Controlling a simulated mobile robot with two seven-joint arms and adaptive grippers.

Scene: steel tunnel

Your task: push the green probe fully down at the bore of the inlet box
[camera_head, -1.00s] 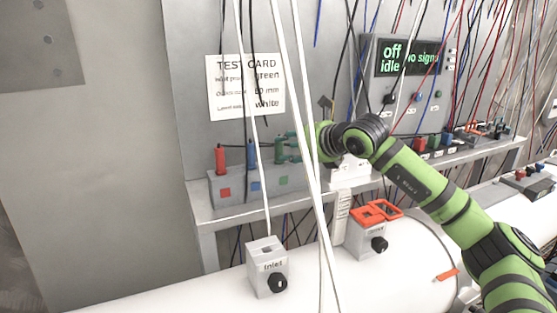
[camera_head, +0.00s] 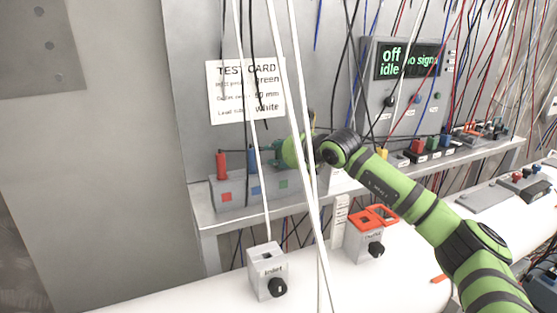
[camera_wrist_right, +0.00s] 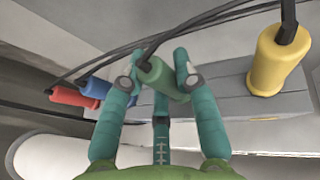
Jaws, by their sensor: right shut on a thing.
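The green probe (camera_wrist_right: 162,78) is between the teal fingers of my right gripper (camera_wrist_right: 160,82) in the right wrist view, and the fingers are shut on it. In the head view my right gripper (camera_head: 279,152) is over the right end of the grey probe rack (camera_head: 240,200), above its green square. I cannot tell whether the probe's lower end is still in the rack. The inlet box (camera_head: 268,277) stands on the white pipe, nearer the camera, with a dark square bore (camera_head: 266,255) in its top and a black knob. My left gripper is not in view.
A red probe (camera_head: 222,165) and a blue probe (camera_head: 253,158) stand left of my gripper. A yellow probe (camera_wrist_right: 279,60) stands at right. White cables (camera_head: 310,190) hang before the rack and inlet box. An orange-topped box (camera_head: 365,243) stands on the pipe.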

